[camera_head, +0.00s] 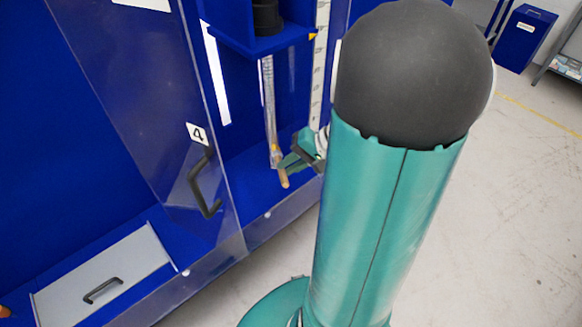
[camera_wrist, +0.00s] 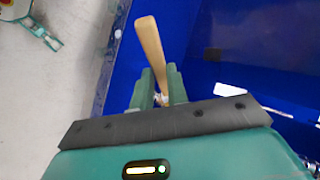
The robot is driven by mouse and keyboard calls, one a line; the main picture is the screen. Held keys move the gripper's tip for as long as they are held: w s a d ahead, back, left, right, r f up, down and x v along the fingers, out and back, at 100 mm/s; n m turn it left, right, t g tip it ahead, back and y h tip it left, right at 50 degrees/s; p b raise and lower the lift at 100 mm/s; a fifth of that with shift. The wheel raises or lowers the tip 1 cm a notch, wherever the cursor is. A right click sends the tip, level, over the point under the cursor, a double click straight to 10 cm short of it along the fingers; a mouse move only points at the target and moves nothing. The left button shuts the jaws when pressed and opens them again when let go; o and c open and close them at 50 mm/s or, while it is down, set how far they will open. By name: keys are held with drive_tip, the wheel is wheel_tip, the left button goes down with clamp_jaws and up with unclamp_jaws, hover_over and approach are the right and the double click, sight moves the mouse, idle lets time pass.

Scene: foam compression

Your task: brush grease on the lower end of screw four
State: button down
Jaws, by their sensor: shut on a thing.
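Screw four appears to be the upright threaded rod (camera_head: 268,88) hanging below a blue platform in the cabinet in the head view. My gripper (camera_head: 287,164) is beside the rod's lower end, its green jaws shut on a brush. The brush's tan wooden handle (camera_head: 284,180) points down below the jaws. In the wrist view the handle (camera_wrist: 150,45) rises from between the two green fingers (camera_wrist: 155,88). The brush head is at the rod's lower end; I cannot tell whether they touch. No grease can be made out.
A transparent door (camera_head: 160,90) marked 4, with a black handle (camera_head: 204,190), stands left of the rod. A blue platform (camera_head: 262,40) is above, and a white ruler scale (camera_head: 320,60) is right of the rod. A grey lidded panel (camera_head: 105,275) lies lower left. Open floor (camera_head: 510,200) is at right.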

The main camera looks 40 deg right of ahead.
drive_tip(key=shift+r, duration=2.7)
drive_tip(key=shift+f, duration=5.35)
wheel_tip(320, 180, up, 11)
drive_tip(key=shift+f, duration=0.15)
drive_tip(key=s, duration=0.6)
drive_tip(key=shift+d, duration=0.15)
drive_tip(key=shift+s, duration=1.5)
